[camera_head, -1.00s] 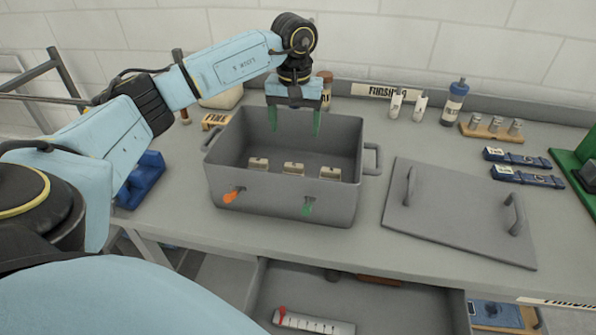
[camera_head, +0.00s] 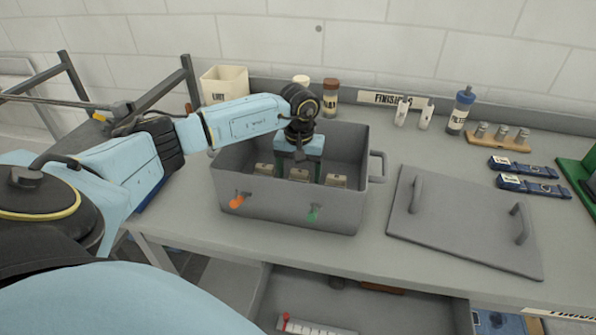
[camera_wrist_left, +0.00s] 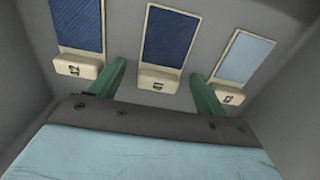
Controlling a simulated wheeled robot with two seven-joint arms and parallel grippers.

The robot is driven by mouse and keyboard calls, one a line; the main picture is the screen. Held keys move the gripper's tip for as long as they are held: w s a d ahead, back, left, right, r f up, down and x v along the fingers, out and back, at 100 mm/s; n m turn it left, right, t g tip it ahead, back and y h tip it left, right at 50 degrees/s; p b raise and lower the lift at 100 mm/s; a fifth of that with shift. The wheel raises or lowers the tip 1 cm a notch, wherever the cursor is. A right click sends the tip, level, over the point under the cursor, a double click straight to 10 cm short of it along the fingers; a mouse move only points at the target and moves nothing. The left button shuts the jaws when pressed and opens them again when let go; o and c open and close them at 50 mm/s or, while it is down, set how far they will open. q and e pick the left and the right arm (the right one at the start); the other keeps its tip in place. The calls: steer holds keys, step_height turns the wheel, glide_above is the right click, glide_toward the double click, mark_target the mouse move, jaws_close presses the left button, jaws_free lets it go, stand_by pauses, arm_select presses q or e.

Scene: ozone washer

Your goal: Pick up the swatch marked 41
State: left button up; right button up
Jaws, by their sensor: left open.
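Contact cannot be told. My right gripper is out of view.
The tub walls stand close around my left gripper. An orange tap (camera_head: 238,200) and a green tap (camera_head: 314,212) stick out in front. The grey lid (camera_head: 465,222) lies to the right. Bottles, including a blue-capped one (camera_head: 461,110), stand at the back.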

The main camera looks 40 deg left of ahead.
arm_select(q)
steer(key=c, duration=1)
steer(key=shift+r, duration=0.1)
steer(key=shift+c, duration=0.2)
